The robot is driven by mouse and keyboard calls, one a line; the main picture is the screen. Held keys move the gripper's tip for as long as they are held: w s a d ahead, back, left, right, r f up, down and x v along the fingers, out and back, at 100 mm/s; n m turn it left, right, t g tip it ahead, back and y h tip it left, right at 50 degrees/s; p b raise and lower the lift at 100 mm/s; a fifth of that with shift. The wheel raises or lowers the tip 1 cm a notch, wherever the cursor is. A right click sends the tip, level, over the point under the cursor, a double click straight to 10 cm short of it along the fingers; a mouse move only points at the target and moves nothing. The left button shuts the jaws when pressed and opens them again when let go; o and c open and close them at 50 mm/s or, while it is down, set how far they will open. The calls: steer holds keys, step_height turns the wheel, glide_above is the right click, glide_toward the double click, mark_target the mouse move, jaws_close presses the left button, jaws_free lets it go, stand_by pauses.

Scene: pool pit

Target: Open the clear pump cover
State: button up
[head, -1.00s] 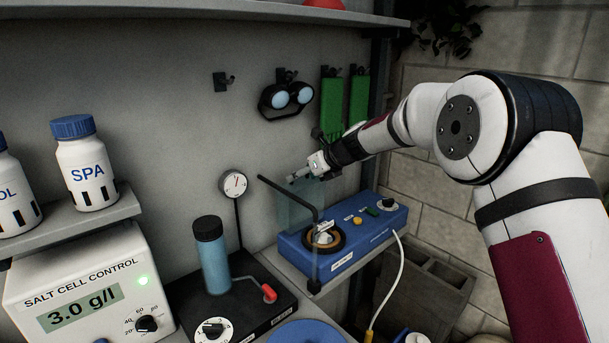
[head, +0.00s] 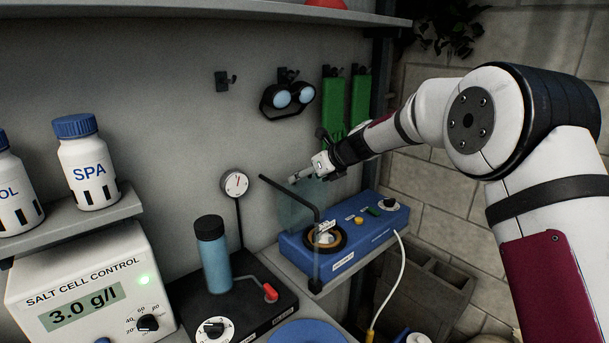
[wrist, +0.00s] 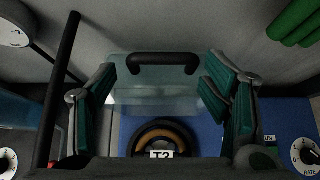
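The clear pump cover (head: 292,214) is a see-through panel above the left end of the blue pump box (head: 335,262). In the wrist view the cover (wrist: 135,98) has a black bar handle (wrist: 162,58) along its far edge. Under it on the box are a brown and black ring and a T2 label. My gripper (head: 302,176) is above the cover in the head view. In the wrist view my gripper (wrist: 162,82) is open, its green-padded fingers apart on either side of the cover. Nothing is between the pads; contact with the cover cannot be told.
A black bent rod (head: 318,245) stands at the box's front left. A gauge (head: 235,184), a blue bottle (head: 213,258) and a red-tipped lever are left of the box. Goggles (head: 287,97) and green items (head: 333,105) hang behind. A white cable (head: 388,290) runs down in front.

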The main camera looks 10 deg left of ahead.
steer(key=v, duration=1)
steer(key=shift+s+r, duration=0.2)
steer(key=shift+r, duration=0.2)
steer(key=shift+d, duration=0.1)
